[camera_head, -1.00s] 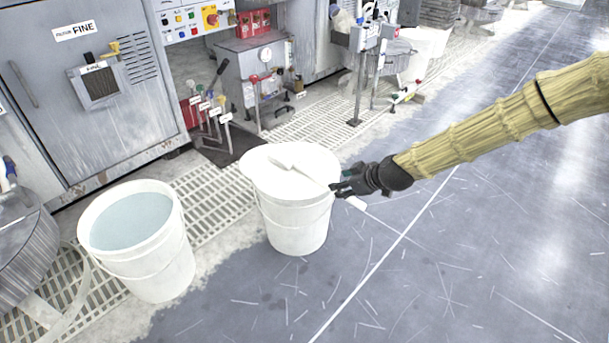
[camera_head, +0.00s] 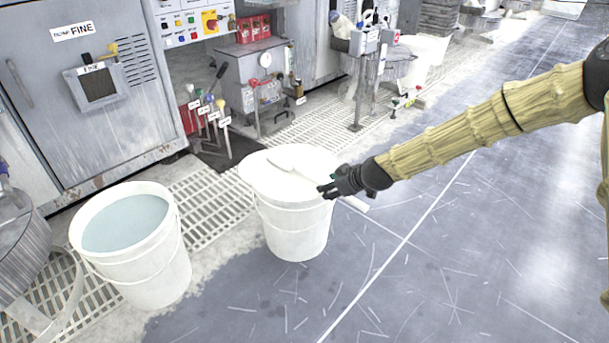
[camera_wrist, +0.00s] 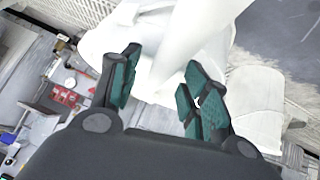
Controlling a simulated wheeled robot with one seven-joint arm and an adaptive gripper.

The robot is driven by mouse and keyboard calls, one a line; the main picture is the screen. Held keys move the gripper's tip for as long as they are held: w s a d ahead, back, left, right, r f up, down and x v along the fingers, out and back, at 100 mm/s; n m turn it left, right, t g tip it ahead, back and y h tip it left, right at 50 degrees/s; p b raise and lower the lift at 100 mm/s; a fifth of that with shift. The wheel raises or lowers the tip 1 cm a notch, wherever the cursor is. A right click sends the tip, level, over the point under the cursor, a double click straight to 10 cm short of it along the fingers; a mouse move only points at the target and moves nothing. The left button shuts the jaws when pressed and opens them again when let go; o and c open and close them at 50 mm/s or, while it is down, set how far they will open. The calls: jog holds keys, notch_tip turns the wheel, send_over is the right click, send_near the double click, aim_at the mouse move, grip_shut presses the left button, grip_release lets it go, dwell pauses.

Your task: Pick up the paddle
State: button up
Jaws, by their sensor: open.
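The white paddle (camera_head: 284,165) lies across the top of a white bucket (camera_head: 297,232) filled with white material. Its handle slants down to the right and sticks out past the rim. My gripper (camera_head: 325,191) is at the handle near the bucket's right rim, and its fingers hide part of it. In the wrist view, my gripper (camera_wrist: 160,88) is open, its teal finger pads apart. The white paddle (camera_wrist: 190,38) runs close beyond and partly between the fingertips there. I cannot tell whether they touch it.
A second white bucket (camera_head: 158,275) with bluish water stands to the left. Grey machine cabinets (camera_head: 85,100) and a row of levers (camera_head: 212,115) stand behind, beyond a floor grating (camera_head: 205,205). The grey floor (camera_head: 450,250) on the right is clear.

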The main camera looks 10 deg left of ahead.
grip_shut()
jog(key=shift+r, duration=0.15)
